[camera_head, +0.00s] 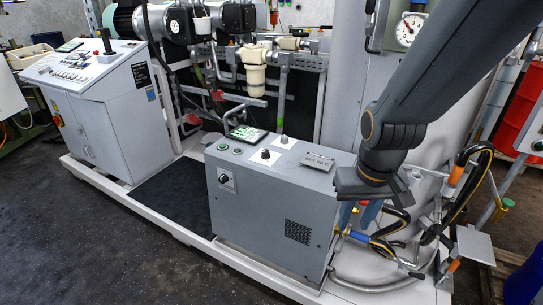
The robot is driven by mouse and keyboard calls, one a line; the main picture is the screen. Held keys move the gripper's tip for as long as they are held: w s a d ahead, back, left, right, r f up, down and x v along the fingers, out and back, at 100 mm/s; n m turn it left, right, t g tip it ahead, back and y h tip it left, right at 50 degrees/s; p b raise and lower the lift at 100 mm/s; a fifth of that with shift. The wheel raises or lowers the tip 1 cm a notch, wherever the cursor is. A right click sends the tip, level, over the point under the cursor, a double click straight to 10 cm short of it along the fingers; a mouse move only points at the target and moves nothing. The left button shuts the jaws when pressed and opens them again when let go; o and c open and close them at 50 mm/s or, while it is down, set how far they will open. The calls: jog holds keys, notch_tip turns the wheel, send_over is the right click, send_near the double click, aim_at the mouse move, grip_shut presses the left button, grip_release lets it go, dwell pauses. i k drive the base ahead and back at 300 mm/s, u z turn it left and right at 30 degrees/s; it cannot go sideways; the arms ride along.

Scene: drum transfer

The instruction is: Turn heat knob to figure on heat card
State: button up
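A grey control cabinet (268,215) stands at the middle of the view. A black knob (265,154) sits on a pale plate on its top. My gripper (362,195) is at the cabinet's right end, apart from both knobs.
A small dark display (247,133) stands at the back of the cabinet top. A console (95,95) stands at the left. Open floor (90,245) lies in front.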

aim_at(266, 155)
jog(key=k, duration=0.6)
jog(key=u, duration=0.7)
jog(key=i, duration=1.15)
